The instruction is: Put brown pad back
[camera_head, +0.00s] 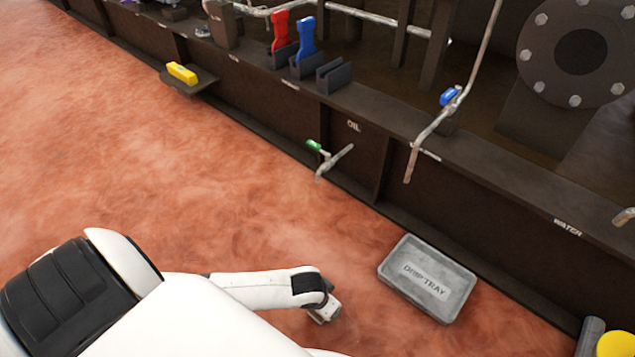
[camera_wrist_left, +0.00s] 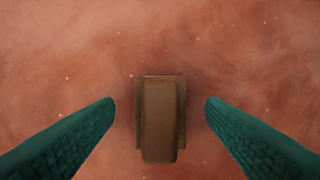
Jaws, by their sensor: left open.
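The brown pad (camera_wrist_left: 161,119) shows in the left wrist view as a brown block with a raised middle strip, against the reddish floor. My left gripper (camera_wrist_left: 160,108) is open, with one green ridged finger on each side of the pad. A gap shows between each finger and the pad. In the head view my left gripper (camera_head: 323,315) is low over the floor, left of the drip tray, and the pad is hidden there. On the dark ledge, a black slotted holder (camera_head: 334,76) stands empty beside holders with a blue pad (camera_head: 305,43) and a red pad (camera_head: 280,33).
The grey drip tray (camera_head: 455,258) lies on the floor right of my left gripper. A tap with a green handle (camera_head: 314,146) and a pipe with a blue handle (camera_head: 450,96) stick out by the dark frame. A yellow block (camera_head: 182,72) sits on a small shelf.

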